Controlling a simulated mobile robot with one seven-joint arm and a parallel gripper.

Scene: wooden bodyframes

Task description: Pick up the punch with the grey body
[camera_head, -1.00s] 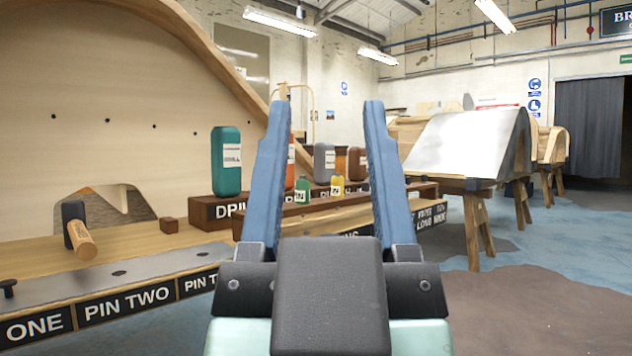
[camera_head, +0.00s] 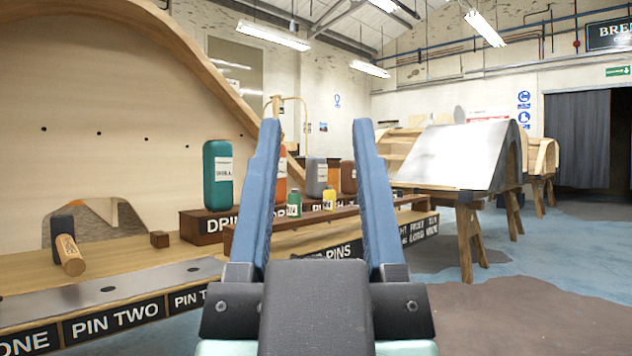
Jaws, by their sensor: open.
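A grey-bodied item (camera_head: 312,178) with a white label stands upright on the wooden rack, between an orange one and a brown one. I take it for the grey punch; its label is too small to read. My gripper (camera_head: 318,130) points forward with its two blue fingers wide apart and nothing between them. The grey item shows in the gap between the fingers, farther off and not touched. The left finger partly hides the orange item (camera_head: 281,178).
A large teal item (camera_head: 217,175), a small green one (camera_head: 294,204) and a small yellow one (camera_head: 329,199) stand near it. A mallet (camera_head: 68,247) lies on the bench at left. A trestle (camera_head: 466,245) stands at right; floor between is clear.

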